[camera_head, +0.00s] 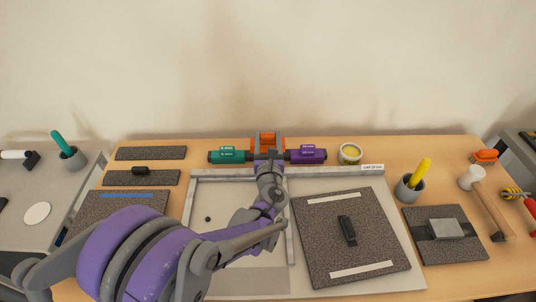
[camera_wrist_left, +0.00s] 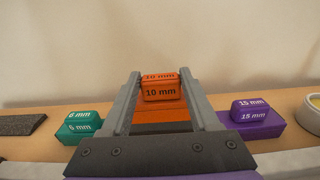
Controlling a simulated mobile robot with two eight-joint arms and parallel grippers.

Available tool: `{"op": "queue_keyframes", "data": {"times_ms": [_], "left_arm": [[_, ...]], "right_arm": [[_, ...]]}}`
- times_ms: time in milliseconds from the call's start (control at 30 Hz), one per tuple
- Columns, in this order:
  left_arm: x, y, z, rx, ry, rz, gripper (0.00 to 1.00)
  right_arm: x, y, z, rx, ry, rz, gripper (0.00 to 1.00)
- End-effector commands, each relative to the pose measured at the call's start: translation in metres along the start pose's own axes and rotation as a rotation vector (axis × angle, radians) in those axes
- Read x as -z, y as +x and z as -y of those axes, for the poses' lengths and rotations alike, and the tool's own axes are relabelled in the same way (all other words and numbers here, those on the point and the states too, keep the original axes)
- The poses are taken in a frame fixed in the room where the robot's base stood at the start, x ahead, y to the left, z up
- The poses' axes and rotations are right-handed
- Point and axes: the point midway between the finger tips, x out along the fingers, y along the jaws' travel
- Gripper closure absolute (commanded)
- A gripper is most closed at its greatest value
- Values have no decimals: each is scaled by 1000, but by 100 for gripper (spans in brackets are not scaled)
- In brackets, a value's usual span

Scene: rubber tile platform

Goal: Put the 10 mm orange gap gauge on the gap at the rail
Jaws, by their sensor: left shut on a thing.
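The orange 10 mm gap gauge (camera_head: 267,138) is at the back of the table, between the teal and purple gauges. My left gripper (camera_head: 268,148) is shut on it. In the left wrist view the orange gauge (camera_wrist_left: 160,92) sits between the two grey fingers, with its "10 mm" print facing me. Whether it touches the table cannot be told. The pale rail (camera_head: 330,172) runs along the back of the platform, just in front of the gauges. My left arm hides part of the rail, and I cannot make out the gap. My right gripper is not in view.
The teal 6 mm gauge (camera_head: 230,156) and purple 15 mm gauge (camera_head: 308,156) lie close on either side. A round tin (camera_head: 350,153) and a small white label (camera_head: 372,167) are to the right. A speckled tile (camera_head: 375,215) with a black block (camera_head: 347,230) lies on the platform.

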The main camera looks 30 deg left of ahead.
Motion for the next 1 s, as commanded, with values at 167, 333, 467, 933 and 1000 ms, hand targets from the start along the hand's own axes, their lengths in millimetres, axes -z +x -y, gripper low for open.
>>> {"op": "queue_keyframes", "data": {"times_ms": [167,333,467,933,1000], "left_arm": [[23,0,0,0,0,0,94],[47,0,0,0,0,0,94],[51,0,0,0,0,0,94],[54,0,0,0,0,0,19],[54,0,0,0,0,0,9]], "right_arm": [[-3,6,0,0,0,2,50],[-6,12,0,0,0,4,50],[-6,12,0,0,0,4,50],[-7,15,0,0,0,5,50],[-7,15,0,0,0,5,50]]}}
